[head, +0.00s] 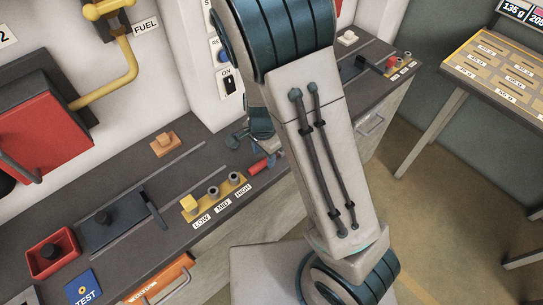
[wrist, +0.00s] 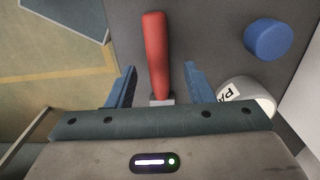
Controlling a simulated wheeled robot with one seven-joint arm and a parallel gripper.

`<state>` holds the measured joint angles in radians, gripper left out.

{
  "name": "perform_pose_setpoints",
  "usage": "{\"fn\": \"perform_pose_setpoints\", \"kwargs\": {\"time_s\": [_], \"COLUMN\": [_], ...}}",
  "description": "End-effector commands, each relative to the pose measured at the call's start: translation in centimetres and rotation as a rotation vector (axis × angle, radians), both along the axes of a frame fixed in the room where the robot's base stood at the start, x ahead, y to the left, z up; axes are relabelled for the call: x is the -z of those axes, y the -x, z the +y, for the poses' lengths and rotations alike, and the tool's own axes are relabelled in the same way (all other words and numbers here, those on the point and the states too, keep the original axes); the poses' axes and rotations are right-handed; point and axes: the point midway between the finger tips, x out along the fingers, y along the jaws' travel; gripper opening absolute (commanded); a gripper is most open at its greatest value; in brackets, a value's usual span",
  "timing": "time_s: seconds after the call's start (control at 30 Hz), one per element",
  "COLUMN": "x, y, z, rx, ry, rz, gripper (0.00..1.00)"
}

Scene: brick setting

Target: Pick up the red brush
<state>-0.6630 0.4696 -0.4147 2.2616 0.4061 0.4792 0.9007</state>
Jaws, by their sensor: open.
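The red brush (wrist: 155,52) lies on the dark grey counter in the wrist view, its red handle pointing away from my gripper. A short grey part of it shows at the near end, and the rest is hidden behind the gripper body. My gripper (wrist: 160,82) is open, with one blue finger on each side of the brush and a gap on both sides. In the head view the red handle (head: 260,165) shows near the counter's front edge, just below my gripper (head: 262,147), which is partly hidden by my arm.
A blue round thing (wrist: 268,39) and a white cylinder (wrist: 248,95) with lettering stand right of the brush in the wrist view. A yellow block with several knobs (head: 213,194) lies left of it in the head view. An orange block (head: 165,144) sits farther back.

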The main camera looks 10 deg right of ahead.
Motion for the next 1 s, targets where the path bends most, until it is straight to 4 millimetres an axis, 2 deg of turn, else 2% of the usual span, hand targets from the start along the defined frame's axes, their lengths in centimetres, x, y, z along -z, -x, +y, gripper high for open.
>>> {"fn": "perform_pose_setpoints", "kwargs": {"time_s": [0.03, 0.13, 0.4, 0.43, 0.57, 0.6, 1.0], "x": [0.8, 1.6, 1.8, 1.8, 1.8, 1.8, 1.4], "y": [0.0, 0.1, 0.0, 0.0, 0.0, 0.0, 0.0], "z": [-0.1, 0.0, 0.0, 0.0, 0.0, 0.0, 0.0], "rx": [0.002, 0.000, 0.000, -0.001, 0.000, 0.000, -0.001], "ry": [0.002, 0.000, -0.001, -0.001, -0.001, -0.001, -0.001], "rz": [0.002, 0.002, -0.001, -0.001, -0.001, -0.001, -0.001], "gripper": [0.47, 0.47, 0.47, 0.42, 0.06, 0.00, 0.00]}}
